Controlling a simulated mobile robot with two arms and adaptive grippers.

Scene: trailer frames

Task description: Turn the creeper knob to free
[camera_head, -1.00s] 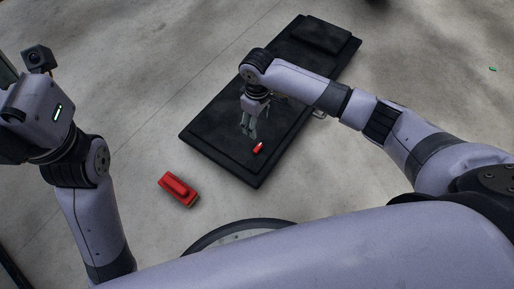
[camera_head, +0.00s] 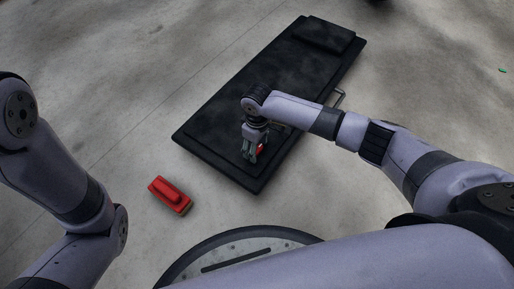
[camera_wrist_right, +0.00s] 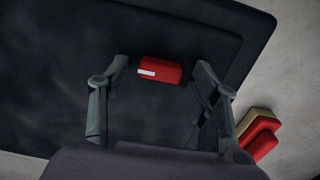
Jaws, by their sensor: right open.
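The creeper (camera_head: 228,108) is a black padded board lying on the floor, with a raised headrest at its far end. Its knob (camera_head: 260,149) is small and red, near the creeper's near end, partly hidden by my right gripper in the head view. In the right wrist view the knob (camera_wrist_right: 160,69) is red with a white mark toward its left end. My right gripper (camera_head: 252,156) is over the knob, its open fingers (camera_wrist_right: 152,80) on either side of it, apart from it. Of my left arm only links show; its gripper is out of view.
A red block-like brush (camera_head: 170,194) with a tan underside lies on the concrete floor left of the creeper; it also shows in the right wrist view (camera_wrist_right: 261,140). A metal handle (camera_head: 339,98) juts from the creeper's right side.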

